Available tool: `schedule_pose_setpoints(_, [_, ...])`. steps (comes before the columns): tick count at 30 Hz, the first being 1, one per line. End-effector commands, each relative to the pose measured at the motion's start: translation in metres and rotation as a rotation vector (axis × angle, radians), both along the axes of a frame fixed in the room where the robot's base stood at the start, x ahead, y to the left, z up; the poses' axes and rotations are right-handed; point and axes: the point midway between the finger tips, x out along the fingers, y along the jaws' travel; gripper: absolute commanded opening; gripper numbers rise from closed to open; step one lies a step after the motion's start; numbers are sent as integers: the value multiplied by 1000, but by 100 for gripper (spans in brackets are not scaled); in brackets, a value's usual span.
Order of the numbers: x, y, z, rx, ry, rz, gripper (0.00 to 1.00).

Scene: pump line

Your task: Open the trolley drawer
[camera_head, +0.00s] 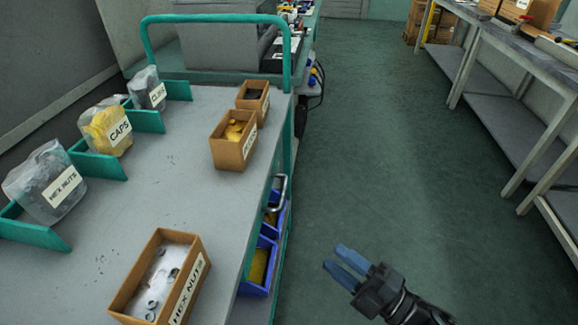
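The trolley (190,210) has a grey top and a teal frame and fills the left of the head view. A curved metal handle (281,192) stands out from its right side, just below the top edge. The drawer front is seen almost edge-on, so I cannot tell whether it is shut. My gripper (336,257) is right of the trolley, over the floor, to the lower right of the handle and apart from it. Its two blue fingers are spread with a gap and hold nothing.
Blue bins (260,266) sit in the trolley's side below the handle. Open boxes, including a hex nuts box (158,280), and labelled bags stand on top. A teal push bar (215,18) rises at the far end. The green floor (400,160) is clear toward the right-hand bench (530,70).

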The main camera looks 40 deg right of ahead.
Motion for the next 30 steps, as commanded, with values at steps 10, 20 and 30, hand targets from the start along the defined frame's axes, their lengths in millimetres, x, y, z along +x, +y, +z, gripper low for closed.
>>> schedule_pose_setpoints(10, [81, -19, 47, -272, -88, 79, 37])
schedule_pose_setpoints(20, [110, -10, 51, -296, -95, 90, 37])
schedule_pose_setpoints(30, [152, 7, 58, -295, -94, 89, 37])
